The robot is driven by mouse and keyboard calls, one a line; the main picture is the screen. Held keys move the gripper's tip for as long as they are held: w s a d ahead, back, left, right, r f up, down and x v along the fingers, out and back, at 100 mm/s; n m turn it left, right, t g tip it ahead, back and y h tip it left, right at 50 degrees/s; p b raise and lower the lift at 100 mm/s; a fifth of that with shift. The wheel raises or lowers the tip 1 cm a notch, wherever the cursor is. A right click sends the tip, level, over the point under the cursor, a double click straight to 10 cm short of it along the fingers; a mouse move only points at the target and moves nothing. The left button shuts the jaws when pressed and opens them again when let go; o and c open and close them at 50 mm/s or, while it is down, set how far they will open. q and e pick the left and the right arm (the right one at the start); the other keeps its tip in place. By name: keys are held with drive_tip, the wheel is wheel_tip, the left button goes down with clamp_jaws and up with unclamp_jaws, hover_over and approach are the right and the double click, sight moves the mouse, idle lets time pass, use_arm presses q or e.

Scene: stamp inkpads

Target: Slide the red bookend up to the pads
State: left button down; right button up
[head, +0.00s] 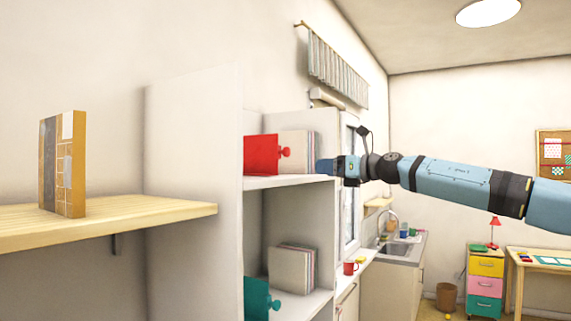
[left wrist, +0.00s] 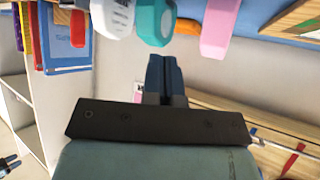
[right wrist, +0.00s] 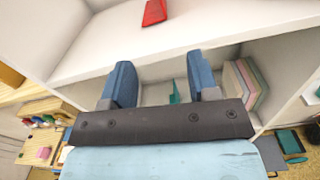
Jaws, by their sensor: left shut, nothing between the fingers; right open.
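The red bookend (head: 261,155), with a round knob on its side, stands on the upper shelf in the head view. The upright pads (head: 296,152) stand just right of it; the knob overlaps them, so I cannot tell the gap. The red bookend also shows at the top of the right wrist view (right wrist: 154,12). My right gripper (head: 325,168) is by the right end of the upper shelf, near the pads. Its fingers (right wrist: 162,82) are apart and empty. My left gripper (left wrist: 165,78) shows only in its wrist view, shut and empty.
A teal bookend (head: 257,299) and another row of pads (head: 292,268) stand on the lower shelf. A tall white side panel (head: 190,150) is left of the red bookend. A wooden shelf (head: 120,218) holds a boxy item (head: 62,165).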

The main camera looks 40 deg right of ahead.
sight(289, 151)
wheel_tip(289, 151, up, 5)
drive_tip(key=n, duration=0.1)
drive_tip(key=p+x, duration=0.2)
drive_tip(key=x, duration=0.3)
drive_tip(key=p+x, duration=0.2)
drive_tip(key=x, duration=0.3)
drive_tip(key=shift+w+a+f, duration=0.1)
drive_tip(key=shift+w+a, duration=0.2)
drive_tip(key=shift+a, duration=0.05)
drive_tip(key=shift+p+x, duration=0.35)
drive_tip(key=shift+x, duration=0.65)
